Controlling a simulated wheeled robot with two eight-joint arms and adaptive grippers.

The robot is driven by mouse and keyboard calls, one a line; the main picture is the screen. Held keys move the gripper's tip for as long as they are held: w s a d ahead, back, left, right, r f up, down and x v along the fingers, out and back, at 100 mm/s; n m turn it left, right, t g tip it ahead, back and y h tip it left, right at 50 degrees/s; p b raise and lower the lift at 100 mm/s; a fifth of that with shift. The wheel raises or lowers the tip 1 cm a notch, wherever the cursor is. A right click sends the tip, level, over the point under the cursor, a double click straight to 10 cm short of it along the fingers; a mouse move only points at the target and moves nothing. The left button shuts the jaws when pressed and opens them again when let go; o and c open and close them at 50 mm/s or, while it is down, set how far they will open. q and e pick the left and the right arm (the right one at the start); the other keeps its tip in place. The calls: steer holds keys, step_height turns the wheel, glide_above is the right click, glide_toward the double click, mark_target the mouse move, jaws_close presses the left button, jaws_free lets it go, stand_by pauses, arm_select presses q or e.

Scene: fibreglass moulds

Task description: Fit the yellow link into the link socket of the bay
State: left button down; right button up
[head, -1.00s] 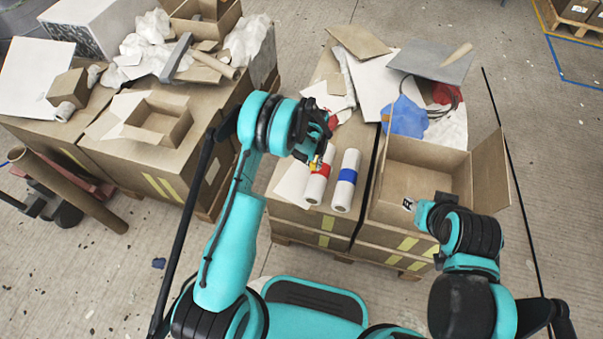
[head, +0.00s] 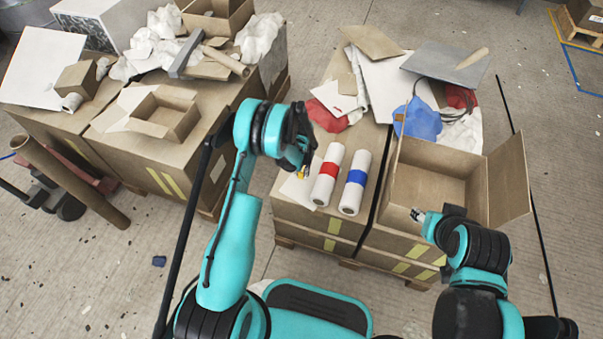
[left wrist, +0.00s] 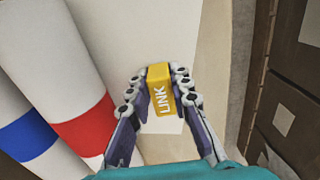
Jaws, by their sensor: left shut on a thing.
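My left gripper (left wrist: 161,92) is shut on the yellow link (left wrist: 161,90), a small block with "LINK" printed on its face. In the left wrist view the link sits between the two fingertips, above a white sheet. In the head view the left gripper (head: 304,170) is just left of the red-banded roll, and only a bit of the yellow link (head: 301,174) shows. My right gripper (head: 419,215) is at the front wall of the open cardboard box; its fingers are too small to judge. I cannot make out the bay or its link socket.
A red-banded roll (head: 327,176) and a blue-banded roll (head: 354,184) lie right of the left gripper. The open cardboard box (head: 508,186) stands further right. Blue cloth (head: 420,119), red cloth and sheets lie behind. A cluttered carton stack (head: 140,150) stands left, across a gap.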

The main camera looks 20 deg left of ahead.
arm_select(q)
steer(key=c, duration=1.8)
jaws_free()
steer(key=shift+f, duration=0.15)
steer(key=o, duration=0.4)
